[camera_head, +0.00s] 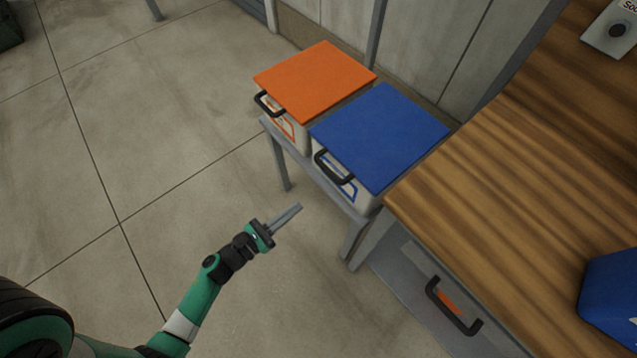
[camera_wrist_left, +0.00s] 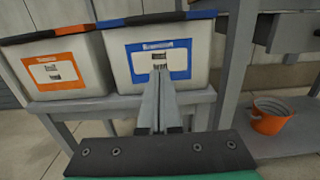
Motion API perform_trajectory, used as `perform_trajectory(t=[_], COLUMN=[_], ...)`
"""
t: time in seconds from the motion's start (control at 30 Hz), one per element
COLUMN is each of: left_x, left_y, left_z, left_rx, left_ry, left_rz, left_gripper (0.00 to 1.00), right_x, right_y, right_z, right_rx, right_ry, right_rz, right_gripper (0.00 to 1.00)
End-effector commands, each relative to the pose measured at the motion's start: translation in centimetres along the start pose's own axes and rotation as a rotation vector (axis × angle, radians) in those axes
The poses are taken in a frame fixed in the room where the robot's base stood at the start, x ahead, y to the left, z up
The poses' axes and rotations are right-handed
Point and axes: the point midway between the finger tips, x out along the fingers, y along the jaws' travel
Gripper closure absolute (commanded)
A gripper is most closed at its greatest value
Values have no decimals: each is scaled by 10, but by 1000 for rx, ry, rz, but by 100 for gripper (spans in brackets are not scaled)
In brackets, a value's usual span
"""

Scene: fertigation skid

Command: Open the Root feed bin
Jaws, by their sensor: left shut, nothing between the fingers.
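Two pale bins stand side by side on a grey stand, both lids down. One has an orange lid (camera_head: 315,80), the other a blue lid (camera_head: 380,137); each has a black handle at its front edge. In the left wrist view, the orange-labelled bin (camera_wrist_left: 55,70) is left and the blue-labelled bin (camera_wrist_left: 120,62) is ahead; the label text is too small to read, so I cannot tell which is Root feed. My left gripper (camera_head: 298,207) is shut and empty, in front of and below the blue-lidded bin, apart from its handle (camera_head: 333,167). My right gripper is out of view.
A wooden workbench (camera_head: 510,170) stands right of the bins, with a black handle (camera_head: 452,305) at its front. A blue object (camera_head: 612,300) sits on it. An orange bucket (camera_wrist_left: 270,117) stands on a low shelf.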

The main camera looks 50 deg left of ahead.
Motion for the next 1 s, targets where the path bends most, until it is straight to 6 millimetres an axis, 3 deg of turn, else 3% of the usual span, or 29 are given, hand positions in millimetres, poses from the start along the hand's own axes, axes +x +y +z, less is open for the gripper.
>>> perform_trajectory(t=[0.4,0.47,0.6,1.0], left_x=[88,88,92,93], left_y=[-2,-1,-1,-1], left_z=[2,22,36,39], left_rx=[0,0,-1,-1], left_ry=[-4,-2,-1,-1], left_rz=[-4,-1,-1,0], left_gripper=[100,100,100,100], right_x=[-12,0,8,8], right_y=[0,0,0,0], right_z=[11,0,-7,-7], right_rx=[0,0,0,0], right_ry=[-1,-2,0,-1], right_rz=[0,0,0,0], right_gripper=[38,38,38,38])
